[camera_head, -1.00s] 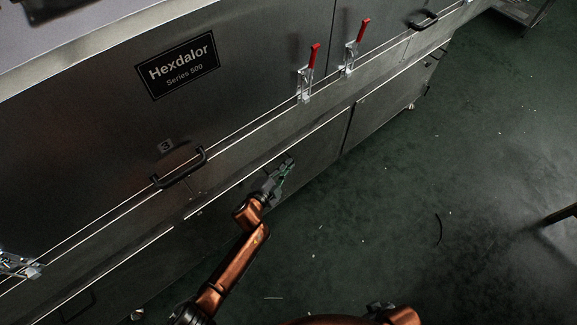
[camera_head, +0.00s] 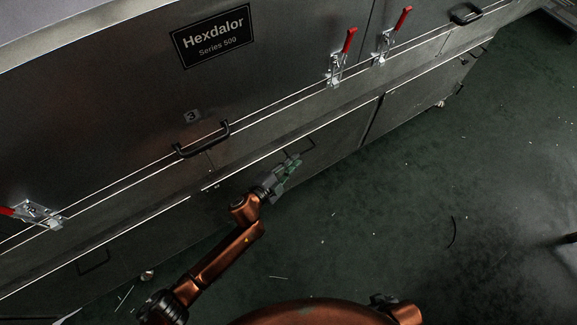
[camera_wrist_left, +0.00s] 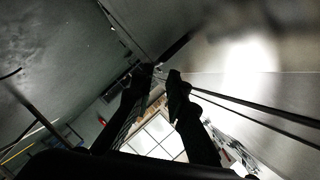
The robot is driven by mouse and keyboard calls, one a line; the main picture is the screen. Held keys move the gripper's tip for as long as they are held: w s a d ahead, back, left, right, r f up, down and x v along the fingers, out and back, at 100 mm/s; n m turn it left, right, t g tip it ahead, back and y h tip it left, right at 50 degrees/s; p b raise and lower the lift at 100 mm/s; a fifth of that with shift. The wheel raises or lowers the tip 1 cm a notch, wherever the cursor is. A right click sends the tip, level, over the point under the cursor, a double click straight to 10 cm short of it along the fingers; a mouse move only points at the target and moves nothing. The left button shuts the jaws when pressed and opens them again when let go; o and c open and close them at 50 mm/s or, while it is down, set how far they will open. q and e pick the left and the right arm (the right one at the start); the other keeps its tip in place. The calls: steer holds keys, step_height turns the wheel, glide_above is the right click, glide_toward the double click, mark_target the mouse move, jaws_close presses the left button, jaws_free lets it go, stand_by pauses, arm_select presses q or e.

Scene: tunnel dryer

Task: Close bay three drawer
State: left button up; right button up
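The bay three drawer front is a dark metal panel marked with a small "3" label (camera_head: 191,117). Its black bar handle (camera_head: 202,140) sits at left centre in the head view. Bright lines run along the panel edges, and I cannot tell how far the drawer stands out. My left gripper (camera_head: 287,172) is right of and below the handle, near the lower cabinet front, not touching the handle. In the left wrist view, its two dark fingers (camera_wrist_left: 160,75) are slightly apart with nothing held between them. My right gripper is not seen.
Red-handled clamps (camera_head: 341,57) stand right of the handle, and another red clamp (camera_head: 38,214) is at left. A "Hexdalor" plate (camera_head: 212,35) is above. Another handle (camera_head: 466,14) is at upper right. Green floor (camera_head: 450,190) at right is mostly free.

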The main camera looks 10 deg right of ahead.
arm_select(q)
steer(key=v, duration=0.3)
steer(key=shift+s+a, duration=0.15)
stand_by(0.5)
